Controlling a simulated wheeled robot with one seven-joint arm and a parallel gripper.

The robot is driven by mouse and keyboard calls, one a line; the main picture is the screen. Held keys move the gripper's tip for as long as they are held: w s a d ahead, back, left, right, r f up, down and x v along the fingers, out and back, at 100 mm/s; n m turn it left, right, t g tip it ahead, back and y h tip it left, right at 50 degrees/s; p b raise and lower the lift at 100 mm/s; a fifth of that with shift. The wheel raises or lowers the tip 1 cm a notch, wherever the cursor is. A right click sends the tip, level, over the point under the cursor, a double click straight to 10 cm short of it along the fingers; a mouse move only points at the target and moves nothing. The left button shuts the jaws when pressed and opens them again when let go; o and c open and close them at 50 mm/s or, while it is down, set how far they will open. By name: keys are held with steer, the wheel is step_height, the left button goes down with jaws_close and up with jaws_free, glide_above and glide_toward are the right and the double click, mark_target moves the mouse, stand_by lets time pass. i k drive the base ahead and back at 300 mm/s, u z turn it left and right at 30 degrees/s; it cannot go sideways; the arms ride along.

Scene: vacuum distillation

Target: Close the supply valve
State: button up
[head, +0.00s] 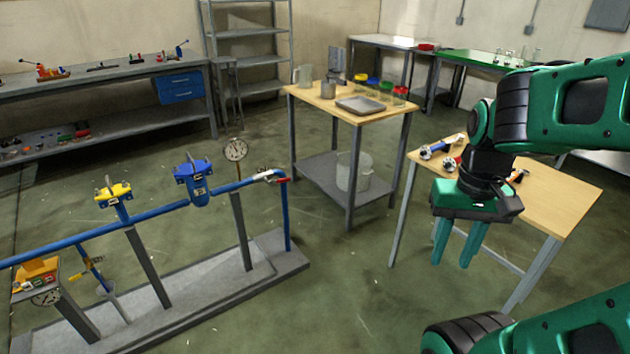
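A blue pipe line (145,215) runs along the left on grey posts above a low grey base. A yellow fitting (113,194) and a blue fitting (193,178) with a top handle also sit on the line. A small yellow-handled valve (93,275) is on a lower branch. No label shows which one is the supply valve. My gripper (452,263) hangs pointing down at the right, empty, its two fingers apart, well right of the pipe line and touching nothing.
A wooden-top table (560,200) with tools stands behind my gripper. Another wooden table (315,96) with jars and a tray stands mid-room. A round gauge (235,149) rises beside the pipe. The floor between the pipe base (275,250) and my gripper is clear.

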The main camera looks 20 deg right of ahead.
mark_target(287, 179)
steer(key=z, duration=0.15)
steer(key=i, duration=2.2)
